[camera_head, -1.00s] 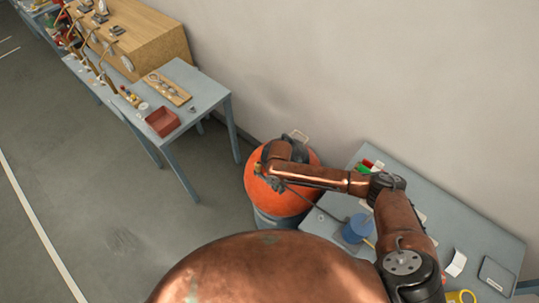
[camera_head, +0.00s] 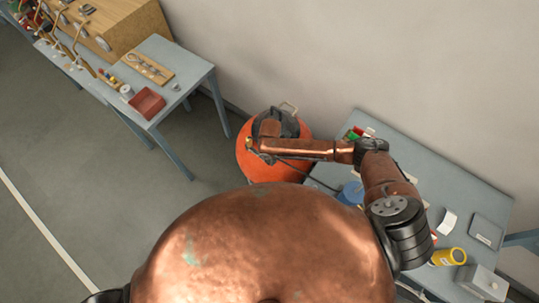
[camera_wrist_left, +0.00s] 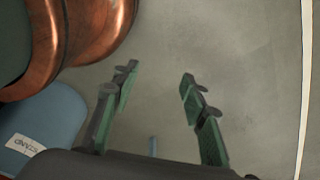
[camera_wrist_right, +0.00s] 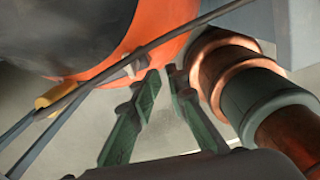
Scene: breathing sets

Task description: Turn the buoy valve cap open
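The orange buoy (camera_head: 262,165) with a dark top stands against the wall in the head view. My right arm reaches over it from the right, and my right gripper is hard to separate from the dark top there. In the right wrist view the buoy's orange edge (camera_wrist_right: 165,45) is just beyond my right gripper (camera_wrist_right: 163,72). Its fingers are partly open, with a narrow empty gap. A small yellow fitting (camera_wrist_right: 55,97) is left of the fingers; I cannot tell whether it is the valve cap. My left gripper (camera_wrist_left: 160,72) is open and empty above the floor.
A grey table (camera_head: 365,190) with several items stands right of the buoy. Another table (camera_head: 190,65) with a red tray (camera_head: 147,103) is left. A blue labelled object (camera_wrist_left: 50,115) is beside my left gripper. Floor at left is clear.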

